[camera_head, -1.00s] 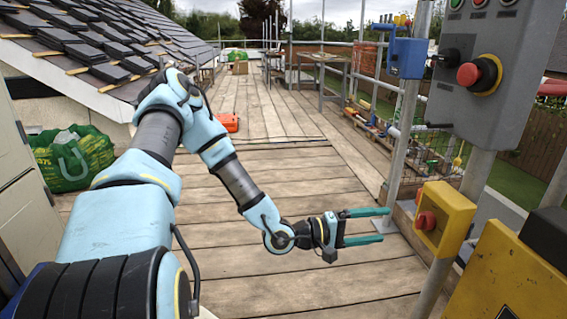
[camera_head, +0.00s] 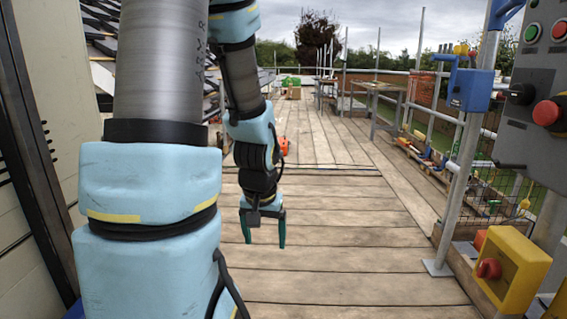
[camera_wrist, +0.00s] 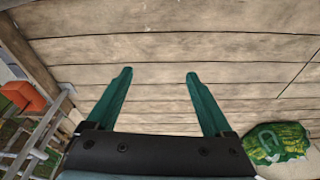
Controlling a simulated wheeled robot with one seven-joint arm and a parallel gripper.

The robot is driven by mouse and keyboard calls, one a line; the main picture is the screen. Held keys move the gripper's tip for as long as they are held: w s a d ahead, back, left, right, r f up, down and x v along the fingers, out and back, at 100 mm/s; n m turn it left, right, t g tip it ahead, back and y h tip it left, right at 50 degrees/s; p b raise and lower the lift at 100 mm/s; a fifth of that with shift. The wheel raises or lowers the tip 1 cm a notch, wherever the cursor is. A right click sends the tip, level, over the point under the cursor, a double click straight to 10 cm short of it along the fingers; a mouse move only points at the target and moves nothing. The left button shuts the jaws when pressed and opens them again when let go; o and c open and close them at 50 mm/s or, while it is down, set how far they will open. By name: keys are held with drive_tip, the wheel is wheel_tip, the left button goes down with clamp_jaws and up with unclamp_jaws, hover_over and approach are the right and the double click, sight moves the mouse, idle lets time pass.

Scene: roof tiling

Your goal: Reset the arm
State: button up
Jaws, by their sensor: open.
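My gripper (camera_head: 264,241) hangs from my blue and grey arm, fingers pointing down above the plank deck (camera_head: 330,226). Its two green fingers are apart with nothing between them. In the wrist view my gripper (camera_wrist: 158,75) also shows open and empty, with bare planks beyond the fingertips. My arm rises high at the left of the head view, so its upper part runs out of the picture.
At the right stand a yellow box with a red button (camera_head: 514,268), a grey control panel (camera_head: 540,115) and a scaffold pole (camera_head: 468,150). A green bag (camera_wrist: 277,142) shows in the wrist view. The deck's middle is clear.

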drive_tip(key=a+p+v, duration=0.2)
drive_tip(key=p+v, duration=1.4)
drive_tip(key=v, duration=0.4)
drive_tip(key=shift+r+n+g, duration=0.35)
drive_tip(key=shift+n+g, duration=0.05)
